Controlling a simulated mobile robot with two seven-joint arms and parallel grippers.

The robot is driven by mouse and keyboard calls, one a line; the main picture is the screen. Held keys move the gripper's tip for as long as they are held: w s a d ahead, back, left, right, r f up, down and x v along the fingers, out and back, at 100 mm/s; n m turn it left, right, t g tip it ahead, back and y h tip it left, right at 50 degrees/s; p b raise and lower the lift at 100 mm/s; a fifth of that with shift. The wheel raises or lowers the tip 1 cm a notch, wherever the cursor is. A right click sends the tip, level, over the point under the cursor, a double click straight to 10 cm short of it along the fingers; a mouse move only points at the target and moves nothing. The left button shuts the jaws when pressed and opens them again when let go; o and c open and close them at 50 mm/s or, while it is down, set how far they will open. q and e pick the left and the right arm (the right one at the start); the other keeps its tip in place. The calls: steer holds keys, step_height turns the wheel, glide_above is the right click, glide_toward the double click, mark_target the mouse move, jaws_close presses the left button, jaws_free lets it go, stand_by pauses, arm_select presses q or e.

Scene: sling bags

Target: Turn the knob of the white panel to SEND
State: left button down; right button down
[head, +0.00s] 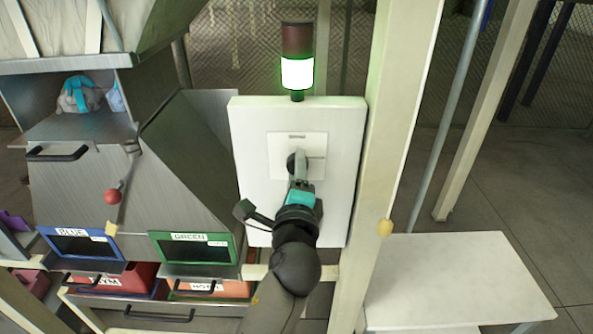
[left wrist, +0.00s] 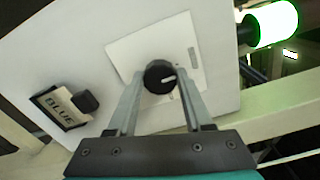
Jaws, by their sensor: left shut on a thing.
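The white panel (head: 340,130) stands upright in the middle of the head view, and its face fills much of the left wrist view (left wrist: 225,60). A black round knob (left wrist: 158,74) sits on a pale square plate (left wrist: 122,50) on the panel. The knob has a white pointer mark; I cannot read SEND anywhere. My left gripper (left wrist: 160,78) is shut on the knob, one finger on each side. In the head view my left gripper (head: 299,168) reaches up to the panel and partly covers the knob. My right gripper is not in view.
A signal tower (head: 297,72) glows whitish green above the panel. A black piece labelled BLUE (left wrist: 62,108) is at the panel's edge. Left stand metal chutes with a red-balled lever (head: 112,196) and bins. A pale post (head: 395,130) and white table (head: 460,275) are right.

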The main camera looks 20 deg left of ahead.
arm_select(q)
steer(key=shift+r, duration=0.1)
stand_by(0.4)
steer(key=shift+c, duration=1.5)
jaws_free()
